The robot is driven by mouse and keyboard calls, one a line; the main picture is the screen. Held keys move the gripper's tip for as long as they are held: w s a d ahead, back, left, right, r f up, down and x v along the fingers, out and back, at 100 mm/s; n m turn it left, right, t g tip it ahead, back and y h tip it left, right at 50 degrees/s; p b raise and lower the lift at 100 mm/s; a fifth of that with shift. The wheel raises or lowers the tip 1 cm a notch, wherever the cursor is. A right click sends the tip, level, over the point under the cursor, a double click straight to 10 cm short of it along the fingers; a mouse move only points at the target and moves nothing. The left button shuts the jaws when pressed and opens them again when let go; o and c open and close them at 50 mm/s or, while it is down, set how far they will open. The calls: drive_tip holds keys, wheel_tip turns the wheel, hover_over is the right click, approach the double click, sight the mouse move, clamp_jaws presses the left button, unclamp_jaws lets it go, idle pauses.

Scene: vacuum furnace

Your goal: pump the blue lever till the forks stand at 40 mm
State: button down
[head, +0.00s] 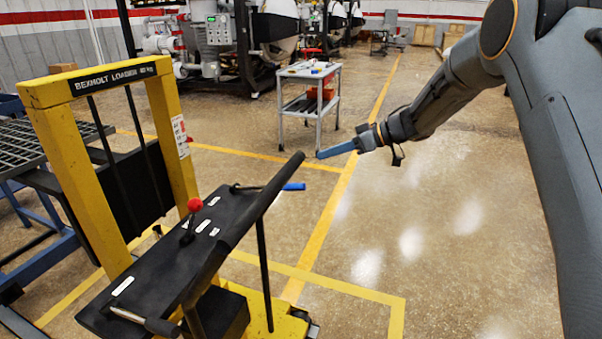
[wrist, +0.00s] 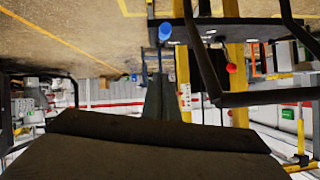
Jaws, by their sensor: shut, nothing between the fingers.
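The yellow loader (head: 65,165) stands at the left in the head view. Its blue lever (head: 293,186) sticks out to the right past the black handle bar; its round blue end also shows in the wrist view (wrist: 165,32). My gripper (head: 321,155) is shut and empty, up and right of the blue lever's end with a visible gap in the picture. In the wrist view my gripper's grey fingers (wrist: 160,80) point toward the blue end, apparently not touching it. The forks are hidden behind the mast and panel, so their height cannot be read.
A red-knobbed lever (head: 195,205) and a black-gripped handle (head: 160,327) sit on the loader's black panel (head: 165,265). The black handle bar (head: 255,205) rises beside the blue lever. A grey cart (head: 309,95) stands behind. Floor to the right is clear.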

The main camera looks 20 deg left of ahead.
drive_tip(key=p+x, duration=0.2)
drive_tip(key=x, duration=0.7)
drive_tip(key=shift+a, duration=0.25)
drive_tip(key=f, duration=0.1)
drive_tip(key=f+p, duration=0.1)
drive_tip(key=f, duration=0.1)
drive_tip(key=shift+s+d, duration=0.15)
drive_tip(key=shift+s, duration=0.05)
drive_tip(key=shift+s+f+p, duration=0.15)
drive_tip(key=shift+f+p, duration=0.25)
drive_tip(key=shift+f, duration=0.25)
drive_tip(key=shift+f, duration=0.15)
